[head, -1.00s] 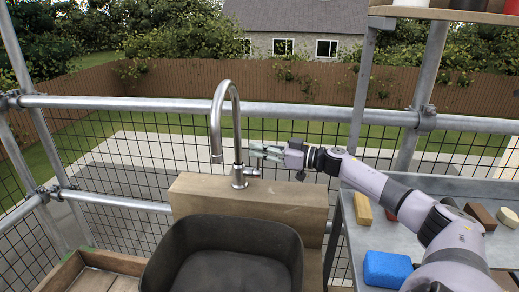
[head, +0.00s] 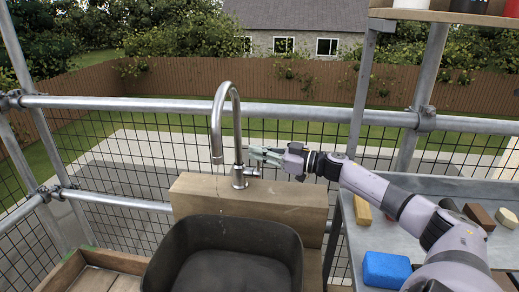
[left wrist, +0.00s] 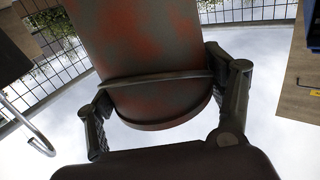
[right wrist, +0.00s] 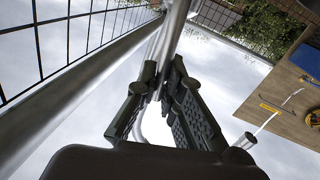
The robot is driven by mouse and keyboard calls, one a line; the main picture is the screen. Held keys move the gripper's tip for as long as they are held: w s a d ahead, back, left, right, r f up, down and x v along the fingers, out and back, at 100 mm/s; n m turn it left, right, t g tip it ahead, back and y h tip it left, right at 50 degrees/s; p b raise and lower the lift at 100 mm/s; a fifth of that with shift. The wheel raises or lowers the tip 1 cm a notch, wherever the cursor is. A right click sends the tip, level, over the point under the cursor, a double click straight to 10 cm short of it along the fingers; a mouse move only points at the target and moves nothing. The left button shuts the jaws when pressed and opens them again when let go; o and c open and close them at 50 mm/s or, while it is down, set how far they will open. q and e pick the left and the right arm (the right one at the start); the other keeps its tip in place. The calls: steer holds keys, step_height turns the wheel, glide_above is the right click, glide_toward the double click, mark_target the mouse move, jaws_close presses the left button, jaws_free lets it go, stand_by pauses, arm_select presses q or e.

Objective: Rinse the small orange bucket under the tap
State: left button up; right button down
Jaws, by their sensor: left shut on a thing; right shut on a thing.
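The tap (head: 236,125) stands on a wooden block behind the dark basin (head: 180,235), with its spout over the basin. A thin trickle or drops show below the spout. My right gripper (head: 262,154) is at the tap's right side by its lever, and is shut on it; in the right wrist view the fingers (right wrist: 160,85) close around a metal part. In the left wrist view my left gripper (left wrist: 160,97) is shut on the small orange bucket (left wrist: 150,50), mostly grey-brown with orange-red patches. The bucket and left gripper are outside the head view.
A metal bench (head: 372,235) at the right holds a blue sponge (head: 386,269), a yellow block (head: 362,209) and other small pieces. A wooden tray (head: 95,273) lies left of the basin. Scaffold rails (head: 300,113) and mesh run behind the tap.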

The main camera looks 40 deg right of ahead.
steer(key=c, duration=1.7)
jaws_free()
steer(key=v, duration=1.2)
